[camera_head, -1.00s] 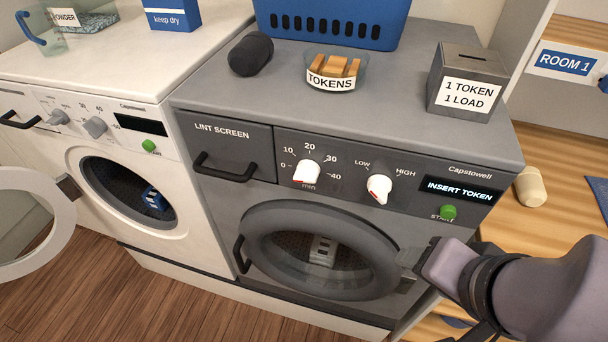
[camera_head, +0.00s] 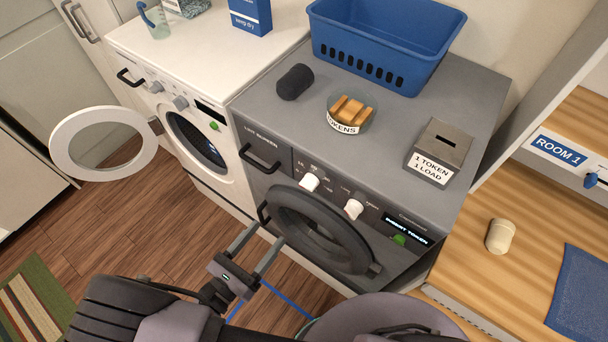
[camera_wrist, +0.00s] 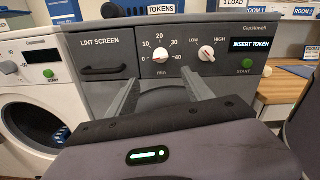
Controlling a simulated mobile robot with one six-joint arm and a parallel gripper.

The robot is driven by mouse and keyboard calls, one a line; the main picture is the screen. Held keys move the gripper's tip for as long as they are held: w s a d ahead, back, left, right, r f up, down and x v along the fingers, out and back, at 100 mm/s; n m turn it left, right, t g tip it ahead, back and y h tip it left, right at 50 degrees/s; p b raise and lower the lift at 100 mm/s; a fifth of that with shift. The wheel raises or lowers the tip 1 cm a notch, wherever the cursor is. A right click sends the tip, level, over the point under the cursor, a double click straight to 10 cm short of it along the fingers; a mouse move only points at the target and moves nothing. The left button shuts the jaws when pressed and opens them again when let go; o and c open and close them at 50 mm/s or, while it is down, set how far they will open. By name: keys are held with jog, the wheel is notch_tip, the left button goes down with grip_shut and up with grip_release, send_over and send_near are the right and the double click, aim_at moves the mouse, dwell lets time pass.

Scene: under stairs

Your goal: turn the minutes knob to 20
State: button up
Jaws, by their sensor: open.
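The minutes knob (camera_head: 309,182) is the left white knob on the grey dryer's front panel. In the wrist view the minutes knob (camera_wrist: 160,56) sits under a printed 0 to 40 scale, with 20 at the top. Its small red mark appears at the lower left, near the 0 side. My gripper (camera_head: 266,233) is open and empty, in front of the dryer and below and left of the knob in the head view. In the wrist view my gripper's fingers (camera_wrist: 160,82) point toward the panel, with the knob above and between their tips, apart from them.
The heat knob (camera_head: 354,209) is right of the minutes knob, then the display (camera_head: 405,233) reading INSERT TOKEN and a green start button (camera_head: 399,240). A lint screen handle (camera_head: 259,160) juts out at left. The white washer's door (camera_head: 103,143) hangs open.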

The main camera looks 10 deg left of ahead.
aim_at(305, 188)
jog(key=x, duration=1.5)
jog(key=shift+w+d, duration=0.2)
jog(key=shift+w, duration=0.15)
grip_shut()
